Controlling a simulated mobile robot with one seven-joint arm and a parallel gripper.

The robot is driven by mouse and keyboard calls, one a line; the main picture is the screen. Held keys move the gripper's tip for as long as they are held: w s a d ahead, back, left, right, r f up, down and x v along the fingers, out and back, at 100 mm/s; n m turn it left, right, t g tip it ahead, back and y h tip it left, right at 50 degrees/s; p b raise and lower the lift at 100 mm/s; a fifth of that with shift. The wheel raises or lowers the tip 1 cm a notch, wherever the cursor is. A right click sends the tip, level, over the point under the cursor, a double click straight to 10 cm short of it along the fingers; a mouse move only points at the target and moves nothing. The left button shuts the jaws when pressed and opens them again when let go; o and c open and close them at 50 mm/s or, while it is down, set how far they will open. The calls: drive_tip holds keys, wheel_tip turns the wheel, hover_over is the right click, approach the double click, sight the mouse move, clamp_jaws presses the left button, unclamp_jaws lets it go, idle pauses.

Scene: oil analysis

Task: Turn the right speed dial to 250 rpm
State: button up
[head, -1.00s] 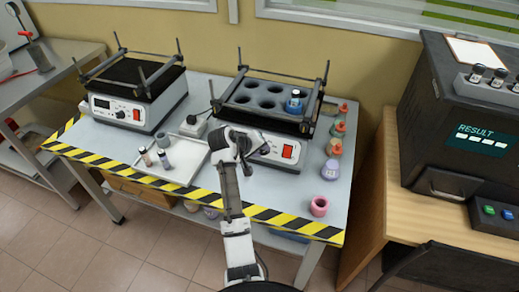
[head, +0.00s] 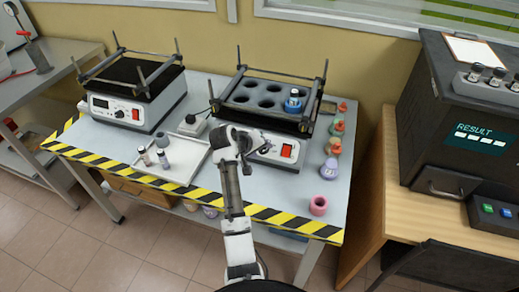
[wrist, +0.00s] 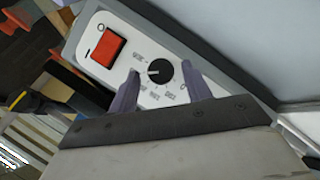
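The right shaker (head: 284,165) stands on the grey table, with a red switch (head: 287,151) and a dial on its front panel. In the wrist view the round black speed dial (wrist: 160,73) sits on the white panel beside the red switch (wrist: 103,47). Its white pointer mark points left in that view; the printed numbers around it are too small to read surely. My gripper (wrist: 159,80) is open, with one finger on each side of the dial. Gaps show between fingers and dial. In the head view my gripper (head: 262,146) is at the panel and hides the dial.
The right shaker's holed rack holds one blue-labelled bottle (head: 293,102).

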drive_tip(key=b+v, duration=0.3)
drive_tip(key=v, duration=1.1)
drive_tip(key=shift+d, duration=0.1)
